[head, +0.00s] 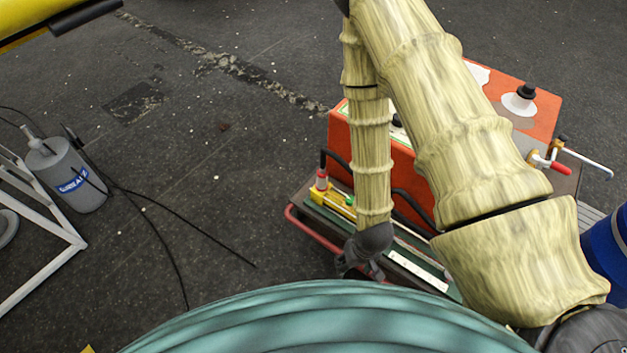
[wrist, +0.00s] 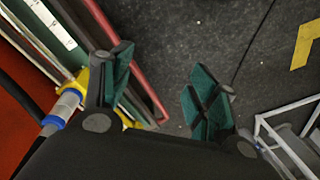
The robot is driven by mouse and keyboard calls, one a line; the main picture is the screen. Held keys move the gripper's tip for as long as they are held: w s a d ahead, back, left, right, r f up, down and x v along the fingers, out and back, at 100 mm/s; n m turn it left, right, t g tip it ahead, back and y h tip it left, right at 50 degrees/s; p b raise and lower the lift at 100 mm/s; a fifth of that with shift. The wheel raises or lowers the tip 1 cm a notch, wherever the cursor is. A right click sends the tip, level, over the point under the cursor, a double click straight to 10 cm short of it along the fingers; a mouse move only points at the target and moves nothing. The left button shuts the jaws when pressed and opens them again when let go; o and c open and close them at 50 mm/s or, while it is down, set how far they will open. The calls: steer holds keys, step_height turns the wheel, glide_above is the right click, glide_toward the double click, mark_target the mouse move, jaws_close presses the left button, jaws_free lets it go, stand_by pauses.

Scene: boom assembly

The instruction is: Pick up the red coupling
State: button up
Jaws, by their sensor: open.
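A small red coupling (head: 322,179) stands upright at the left end of a yellow fitting (head: 333,203), beside the orange machine. A dark hose rises from its top. My gripper (head: 368,266) points down to the right of the coupling, over the machine's lower tray, apart from it. A grey and blue coupling (wrist: 64,106) on a yellow fitting shows left of the fingers there. I cannot make out the red coupling in the wrist view.
The orange machine (head: 532,95) stands behind my arm, with a red rail (head: 312,233) along its tray. A grey canister (head: 66,176) with cables and a white frame (head: 45,225) stand at the left. The floor between is clear apart from the cables.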

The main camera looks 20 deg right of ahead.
steer(key=w+f+t+b, duration=0.25)
steer(key=w+b, duration=0.65)
steer(key=w, duration=1)
step_height(320, 180, up, 6)
steer(key=t+h+b, duration=0.1)
steer(key=h+b, duration=0.1)
steer(key=b, duration=0.7)
glide_above(323, 167)
steer(key=s, duration=0.2)
steer(key=shift+m, duration=0.3)
steer(key=x, duration=0.5)
steer(key=shift+a, duration=0.35)
steer(key=shift+b+x, duration=0.5)
steer(key=shift+x, duration=1.45)
steer(key=shift+w+f, duration=0.1)
steer(key=shift+f, duration=0.65)
jaws_close()
steer(key=shift+r, duration=0.1)
